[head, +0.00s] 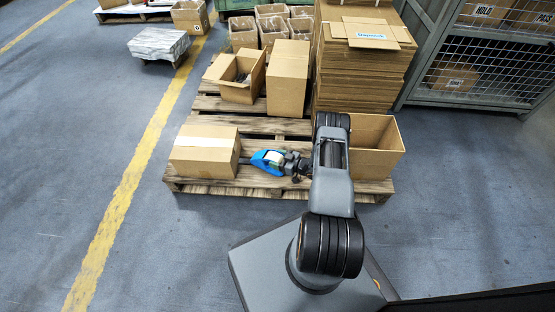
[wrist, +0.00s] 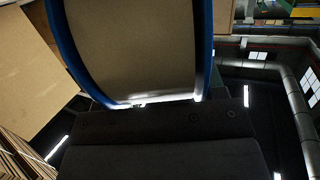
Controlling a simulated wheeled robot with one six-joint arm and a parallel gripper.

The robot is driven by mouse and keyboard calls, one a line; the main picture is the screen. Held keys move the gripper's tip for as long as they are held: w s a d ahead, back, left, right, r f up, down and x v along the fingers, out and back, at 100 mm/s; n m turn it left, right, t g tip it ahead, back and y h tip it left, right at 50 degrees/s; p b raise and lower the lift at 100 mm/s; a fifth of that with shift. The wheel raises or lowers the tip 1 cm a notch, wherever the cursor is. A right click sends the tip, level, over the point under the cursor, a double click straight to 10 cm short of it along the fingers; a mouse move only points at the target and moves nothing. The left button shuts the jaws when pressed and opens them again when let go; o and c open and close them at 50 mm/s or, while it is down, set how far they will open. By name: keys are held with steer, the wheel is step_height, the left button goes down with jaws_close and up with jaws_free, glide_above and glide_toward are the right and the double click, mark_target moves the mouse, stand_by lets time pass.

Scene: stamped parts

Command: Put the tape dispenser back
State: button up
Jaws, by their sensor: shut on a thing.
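The tape dispenser (head: 266,158) is blue with a pale roll. In the head view it is above the front part of the wooden pallet, just right of the taped carton. My gripper (head: 286,163) is shut on its right side, and the dispenser hides part of the fingers. In the wrist view the dispenser (wrist: 140,45) fills the upper middle as a broad brown band with blue edges, close against my dark gripper body. I cannot tell whether the dispenser touches the pallet.
A closed carton (head: 204,152) with a pale strip is at left on the pallet (head: 262,183). An open carton (head: 376,148) is at right, partly behind my arm. Behind are another open carton (head: 238,75), a tall closed carton (head: 288,78) and stacked flat cardboard (head: 362,75).

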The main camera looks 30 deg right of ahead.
steer(key=shift+s+f+b, duration=0.1)
steer(key=shift+f+b, duration=0.7)
steer(key=shift+b, duration=0.05)
steer(key=o, duration=1.5)
steer(key=shift+o, duration=0.2)
steer(key=p+v, duration=0.4)
steer(key=v, duration=1)
steer(key=shift+r, duration=0.4)
